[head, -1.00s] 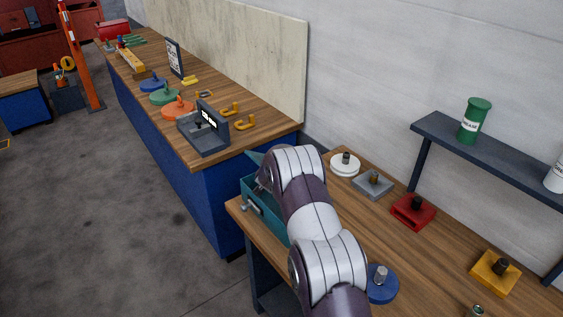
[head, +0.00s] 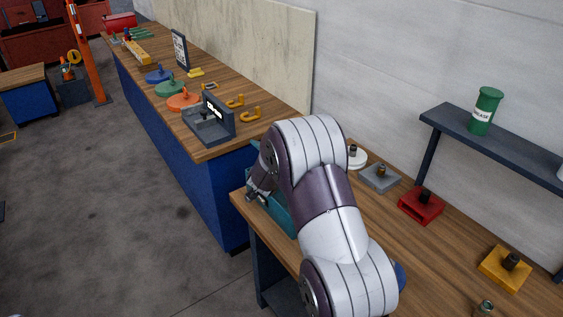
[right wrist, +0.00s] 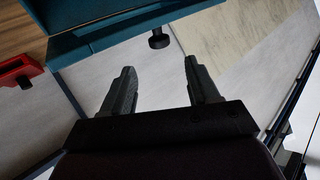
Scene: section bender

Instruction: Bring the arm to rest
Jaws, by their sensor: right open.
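My right arm (head: 325,210) reaches across the near bench in the head view, bent, with its wrist beside a teal box-like body (head: 283,215). The gripper end is hidden behind the arm there. In the right wrist view my right gripper (right wrist: 159,65) is open, its two dark fingers wide apart with nothing between them. A teal body (right wrist: 110,30) with a black knob (right wrist: 158,38) shows beyond the fingertips, apart from them. My left gripper is in neither view.
The near bench holds a grey block (head: 379,179), a red block (head: 421,206), a yellow block (head: 503,267) and a white disc (head: 357,157). A shelf (head: 500,145) with a green can (head: 486,110) is above. The far bench (head: 200,140) carries coloured discs. Open floor (head: 110,230) lies left.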

